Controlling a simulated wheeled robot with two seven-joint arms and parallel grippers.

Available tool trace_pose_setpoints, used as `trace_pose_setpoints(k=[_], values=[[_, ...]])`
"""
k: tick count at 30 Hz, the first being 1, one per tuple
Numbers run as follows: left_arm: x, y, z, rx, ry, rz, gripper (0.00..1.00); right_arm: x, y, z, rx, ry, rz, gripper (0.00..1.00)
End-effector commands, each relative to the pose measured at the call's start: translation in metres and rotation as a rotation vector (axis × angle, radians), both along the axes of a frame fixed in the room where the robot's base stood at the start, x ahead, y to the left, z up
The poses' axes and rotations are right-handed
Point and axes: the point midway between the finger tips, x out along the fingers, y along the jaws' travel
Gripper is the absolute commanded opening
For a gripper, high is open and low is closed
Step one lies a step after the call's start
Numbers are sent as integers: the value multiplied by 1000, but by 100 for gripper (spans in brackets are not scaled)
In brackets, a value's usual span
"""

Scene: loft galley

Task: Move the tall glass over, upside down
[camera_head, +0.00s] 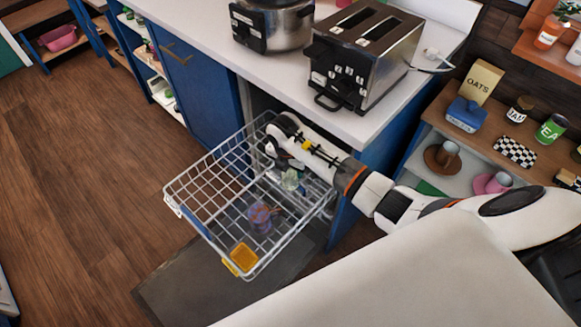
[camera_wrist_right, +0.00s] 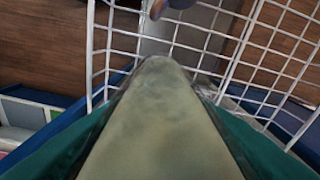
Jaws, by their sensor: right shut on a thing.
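The tall glass (camera_head: 290,180), pale green and see-through, is in my right gripper (camera_head: 281,163) at the back right part of a white wire rack (camera_head: 215,165). My right gripper is shut on it. In the right wrist view the glass (camera_wrist_right: 160,125) fills the middle between teal fingers, with rack wires behind it. The gripper and arm hide much of the glass in the head view. I cannot tell which end is up or whether it touches the rack. My left gripper is not in view.
A purple cup (camera_head: 262,217) and a yellow dish (camera_head: 243,257) are in the rack. A counter (camera_head: 230,55) with a toaster (camera_head: 360,55) and a steel pot (camera_head: 272,25) is behind.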

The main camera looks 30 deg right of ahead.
Motion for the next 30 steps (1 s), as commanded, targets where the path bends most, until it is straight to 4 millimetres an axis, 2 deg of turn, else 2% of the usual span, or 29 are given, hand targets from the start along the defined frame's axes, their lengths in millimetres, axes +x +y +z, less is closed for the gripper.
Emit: trace_pose_setpoints(k=[5,30], values=[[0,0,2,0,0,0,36,0,-1,1,-3,-3,1,22],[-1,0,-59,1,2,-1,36,1,0,-76,-2,-4,2,22]])
